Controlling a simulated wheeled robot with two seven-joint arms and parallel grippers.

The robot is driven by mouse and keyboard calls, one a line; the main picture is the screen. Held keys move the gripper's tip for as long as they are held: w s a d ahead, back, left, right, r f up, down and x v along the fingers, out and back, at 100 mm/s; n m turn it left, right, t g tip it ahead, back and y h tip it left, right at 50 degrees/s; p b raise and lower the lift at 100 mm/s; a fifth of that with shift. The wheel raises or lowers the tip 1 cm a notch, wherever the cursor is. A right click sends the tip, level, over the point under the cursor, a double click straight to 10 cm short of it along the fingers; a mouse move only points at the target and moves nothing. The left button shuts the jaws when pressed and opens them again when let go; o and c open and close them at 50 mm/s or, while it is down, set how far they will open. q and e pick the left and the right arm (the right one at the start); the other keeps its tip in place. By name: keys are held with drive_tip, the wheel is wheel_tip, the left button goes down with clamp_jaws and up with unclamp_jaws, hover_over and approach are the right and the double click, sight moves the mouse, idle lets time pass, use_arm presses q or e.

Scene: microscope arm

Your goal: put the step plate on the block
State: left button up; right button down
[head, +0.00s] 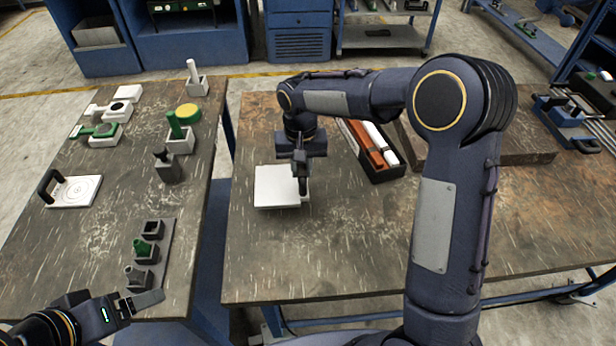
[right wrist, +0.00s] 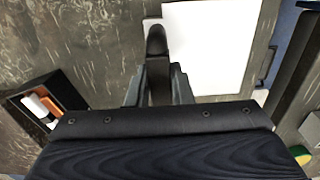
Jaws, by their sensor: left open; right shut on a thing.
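A flat white square plate, apparently the step plate (head: 277,187), lies over the near left part of the right table. My right gripper (head: 302,188) points down at its right edge and is shut on a dark upright grip there. In the right wrist view the white plate (right wrist: 212,50) fills the top right, with the dark rounded grip (right wrist: 156,42) between the fingers at its edge. I cannot tell which thing is the block, or whether something lies under the plate. My left gripper (head: 146,291) is open and empty at the near edge of the left table.
A black box (head: 384,172) with orange and white pieces stands right of the plate. The left table holds a handled plate with rings (head: 76,192), a dark rack (head: 150,262) and several small parts. A gap separates the tables. The right table's near part is clear.

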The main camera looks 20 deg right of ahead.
drive_tip(key=shift+w+d+f, duration=0.1)
drive_tip(key=shift+d+f, duration=0.35)
drive_tip(key=shift+f, duration=0.05)
drive_tip(key=shift+d+f, duration=0.2)
drive_tip(key=shift+f, duration=0.8)
drive_tip(key=shift+d+f, duration=0.2)
drive_tip(key=shift+f, duration=0.8)
drive_tip(key=shift+f, duration=0.2)
drive_tip(key=c, duration=1.3)
unclamp_jaws()
